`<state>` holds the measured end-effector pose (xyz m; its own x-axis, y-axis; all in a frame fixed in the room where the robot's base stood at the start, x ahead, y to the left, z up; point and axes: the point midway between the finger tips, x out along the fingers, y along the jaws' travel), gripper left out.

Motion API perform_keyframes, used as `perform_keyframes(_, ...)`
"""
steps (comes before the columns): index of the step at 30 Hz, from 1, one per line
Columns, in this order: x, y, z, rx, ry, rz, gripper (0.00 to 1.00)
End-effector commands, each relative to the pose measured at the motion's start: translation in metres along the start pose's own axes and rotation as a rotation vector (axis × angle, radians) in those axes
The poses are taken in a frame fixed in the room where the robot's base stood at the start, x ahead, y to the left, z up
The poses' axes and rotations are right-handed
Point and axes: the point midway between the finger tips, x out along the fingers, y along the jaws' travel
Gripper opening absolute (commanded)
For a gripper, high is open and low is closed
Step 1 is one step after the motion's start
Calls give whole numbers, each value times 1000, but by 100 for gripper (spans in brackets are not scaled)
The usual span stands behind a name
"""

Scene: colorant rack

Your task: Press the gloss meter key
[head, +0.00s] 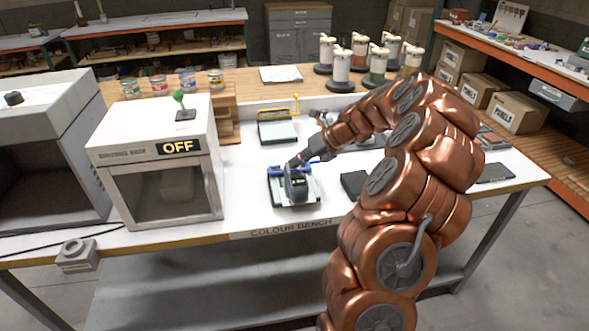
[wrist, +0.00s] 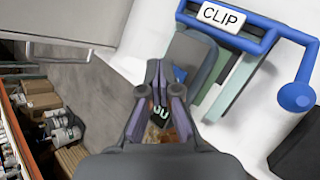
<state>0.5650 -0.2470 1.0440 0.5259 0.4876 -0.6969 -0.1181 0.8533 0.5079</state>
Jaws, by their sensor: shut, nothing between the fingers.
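The gloss meter (head: 297,187) is a dark grey, rounded device standing on a dark-edged panel on the white bench in the head view. In the wrist view, part of its grey body (wrist: 197,55) shows beyond and to the right of my fingers. A small blue patch shows beside the fingertips; I cannot tell whether it is the key. My gripper (head: 296,163) is shut and empty, reaching down at the meter. Its fingers (wrist: 157,68) hide part of the meter in the wrist view. I cannot tell whether the tips touch it.
A blue bar labelled CLIP (wrist: 262,40) lies close beside the meter. A white cabinet reading OFF (head: 165,170) stands to the left. A yellow-handled device (head: 277,128) stands behind, and a dark block (head: 354,184) lies to the right. The bench's front edge is close.

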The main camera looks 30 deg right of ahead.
Motion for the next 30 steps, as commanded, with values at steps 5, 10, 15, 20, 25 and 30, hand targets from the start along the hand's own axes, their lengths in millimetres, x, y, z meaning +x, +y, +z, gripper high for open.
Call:
perform_keyframes(5, 1, -1, -1, 0, 0, 0, 0)
perform_keyframes(10, 2, -2, -2, 0, 0, 0, 0)
perform_keyframes(15, 3, -2, -2, -1, 0, 0, 0)
perform_keyframes(20, 3, -2, -2, 0, 0, 0, 0)
perform_keyframes(25, 1, -1, -1, 0, 0, 0, 0)
perform_keyframes(30, -4, 2, 2, 0, 0, 0, 0)
